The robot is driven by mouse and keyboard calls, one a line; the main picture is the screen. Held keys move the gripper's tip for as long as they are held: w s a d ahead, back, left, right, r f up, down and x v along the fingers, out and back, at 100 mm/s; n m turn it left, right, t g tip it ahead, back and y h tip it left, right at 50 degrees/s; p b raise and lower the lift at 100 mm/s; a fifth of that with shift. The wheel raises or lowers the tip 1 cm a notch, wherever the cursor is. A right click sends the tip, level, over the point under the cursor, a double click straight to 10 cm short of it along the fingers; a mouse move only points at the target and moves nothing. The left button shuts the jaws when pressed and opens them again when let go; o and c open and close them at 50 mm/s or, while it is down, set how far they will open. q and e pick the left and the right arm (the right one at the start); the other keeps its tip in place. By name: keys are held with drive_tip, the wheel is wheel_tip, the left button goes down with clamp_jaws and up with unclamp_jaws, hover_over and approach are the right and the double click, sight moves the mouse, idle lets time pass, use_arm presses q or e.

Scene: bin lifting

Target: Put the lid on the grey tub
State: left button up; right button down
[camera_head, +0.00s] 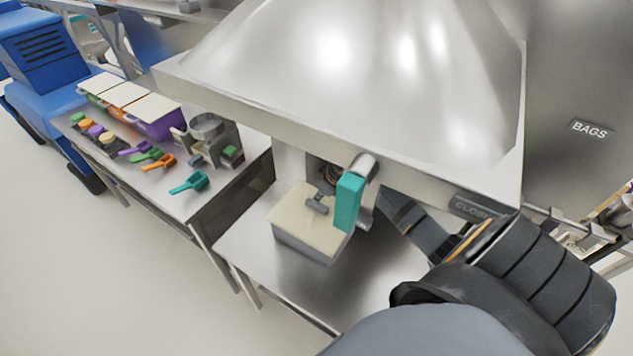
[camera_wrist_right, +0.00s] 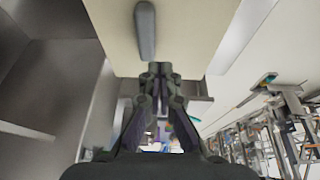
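The grey tub (camera_head: 300,246) stands on a steel table under the big hopper. The cream lid (camera_head: 296,222) lies over the tub's top and looks about level. A grey bar handle (camera_head: 317,206) is on the lid. In the right wrist view the lid (camera_wrist_right: 190,30) fills the top, with its handle (camera_wrist_right: 145,30) ending near my fingertips. My right gripper (camera_wrist_right: 160,68) has its fingertips together, with nothing visible between them. In the head view it reaches in from the right, partly hidden by the hopper's teal lever. Contact with the handle cannot be told. My left gripper is out of view.
The steel hopper (camera_head: 330,60) hangs low over the tub, and its teal lever (camera_head: 348,202) stands close beside the lid. A side table (camera_head: 205,205) at left holds coloured scoops, lidded bins and a scale (camera_head: 210,140). The table right of the tub is bare.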

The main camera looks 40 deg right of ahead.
wheel_tip(320, 180, up, 4)
drive_tip(key=shift+f, duration=0.15)
drive_tip(key=shift+f, duration=0.15)
idle(0.5)
